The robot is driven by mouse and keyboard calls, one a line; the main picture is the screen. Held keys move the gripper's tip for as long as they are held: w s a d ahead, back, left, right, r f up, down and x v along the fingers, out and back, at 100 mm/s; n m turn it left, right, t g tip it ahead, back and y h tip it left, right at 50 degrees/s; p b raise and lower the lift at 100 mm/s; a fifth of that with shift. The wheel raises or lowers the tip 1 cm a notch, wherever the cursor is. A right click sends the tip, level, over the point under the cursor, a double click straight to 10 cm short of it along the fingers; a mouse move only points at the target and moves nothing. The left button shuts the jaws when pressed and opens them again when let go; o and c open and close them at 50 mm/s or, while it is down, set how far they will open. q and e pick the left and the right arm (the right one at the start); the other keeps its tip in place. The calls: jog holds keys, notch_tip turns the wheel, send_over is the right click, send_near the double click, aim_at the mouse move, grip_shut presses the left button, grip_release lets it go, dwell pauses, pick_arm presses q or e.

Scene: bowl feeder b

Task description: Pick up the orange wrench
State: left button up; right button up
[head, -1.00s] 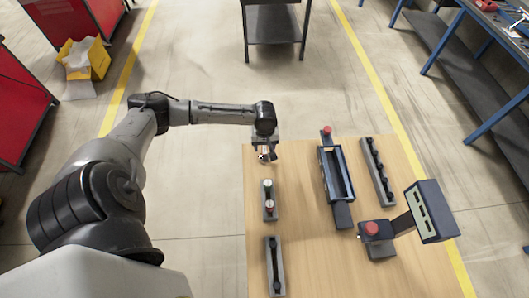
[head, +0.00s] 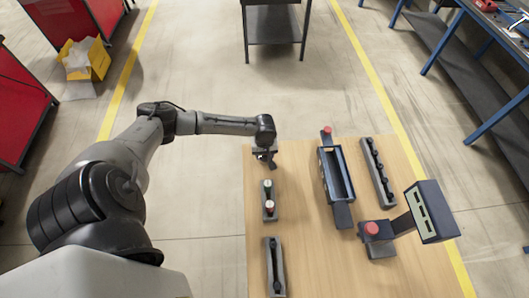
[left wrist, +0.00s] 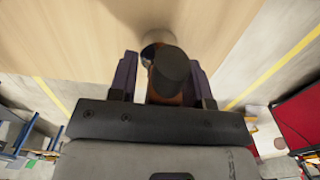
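I cannot clearly make out an orange wrench in either view. My left gripper (head: 266,162) is over the far left corner of the wooden table, pointing down. In the left wrist view its two dark purple fingers (left wrist: 163,80) stand apart on either side of a dark round-topped piece (left wrist: 172,68). An orange-brown patch shows at that piece's lower edge, and a shiny round part sits just behind it. The body of the gripper hides the rest, and I cannot tell whether the fingers press on it. My right gripper is out of view.

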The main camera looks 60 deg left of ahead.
pick_arm(q)
grip_shut()
jog(key=shift+r, duration=0.15)
dwell(0.4)
